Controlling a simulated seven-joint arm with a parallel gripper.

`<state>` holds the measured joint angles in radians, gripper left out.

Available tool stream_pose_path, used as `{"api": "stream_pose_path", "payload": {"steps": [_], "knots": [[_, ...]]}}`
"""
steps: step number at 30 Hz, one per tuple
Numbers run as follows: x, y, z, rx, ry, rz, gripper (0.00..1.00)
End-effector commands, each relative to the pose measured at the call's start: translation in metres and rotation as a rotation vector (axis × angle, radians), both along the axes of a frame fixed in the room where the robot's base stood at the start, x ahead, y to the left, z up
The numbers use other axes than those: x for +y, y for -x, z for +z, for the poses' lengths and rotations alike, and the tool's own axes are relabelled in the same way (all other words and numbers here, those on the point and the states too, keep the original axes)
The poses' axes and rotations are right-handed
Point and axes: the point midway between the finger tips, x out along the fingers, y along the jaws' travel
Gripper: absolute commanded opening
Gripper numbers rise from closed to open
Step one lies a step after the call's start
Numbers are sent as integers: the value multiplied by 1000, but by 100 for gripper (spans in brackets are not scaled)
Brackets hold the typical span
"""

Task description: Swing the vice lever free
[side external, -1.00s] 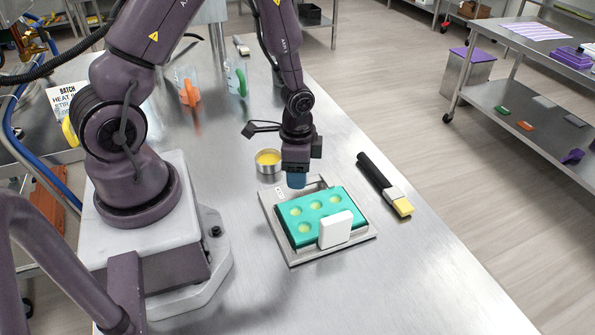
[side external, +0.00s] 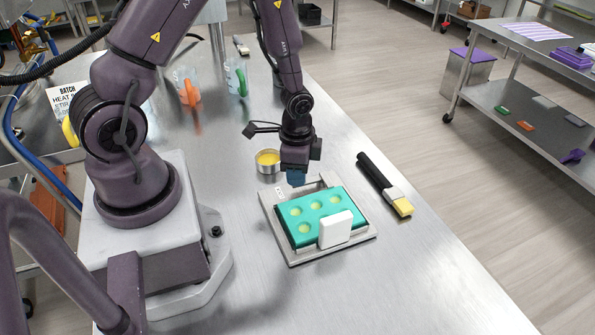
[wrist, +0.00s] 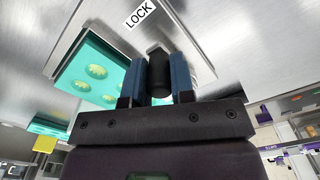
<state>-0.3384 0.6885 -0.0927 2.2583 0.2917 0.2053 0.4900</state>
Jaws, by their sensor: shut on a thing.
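My gripper (side external: 296,178) is at the back edge of the vice plate (side external: 283,245), pointing down. In the wrist view, my gripper (wrist: 158,78) has its two blue fingers shut on the dark, round-ended vice lever (wrist: 158,65). In the side view the lever is mostly hidden by the fingers. A teal mould (side external: 323,215) with several round cavities holding yellow-green filling sits on the plate, against a white block (side external: 336,229). The mould also shows left of the fingers in the wrist view (wrist: 80,85). A LOCK label (wrist: 140,14) is on the plate near the lever.
A small metal cup of yellow liquid (side external: 268,161) stands close behind and left of my gripper. A black-handled brush (side external: 385,185) lies right of the vice. Jugs with an orange handle (side external: 190,93) and a green handle (side external: 241,80) stand farther back. The front table is clear.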

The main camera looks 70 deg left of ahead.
Motion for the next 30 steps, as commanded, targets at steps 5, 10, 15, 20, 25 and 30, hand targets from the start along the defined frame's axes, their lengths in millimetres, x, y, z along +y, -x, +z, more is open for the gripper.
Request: {"api": "stream_pose_path", "payload": {"steps": [5, 10, 15, 20, 25, 30], "knots": [[7, 0, 0, 0, 0, -99, 0], [16, -2, 1, 0, 0, -240, 0], [25, -6, 1, -1, -1, -403, 0], [33, -10, 1, -1, -1, -554, 0], [40, -16, 1, -1, -1, -705, 0], [46, -22, 1, -1, -1, -833, 0]]}}
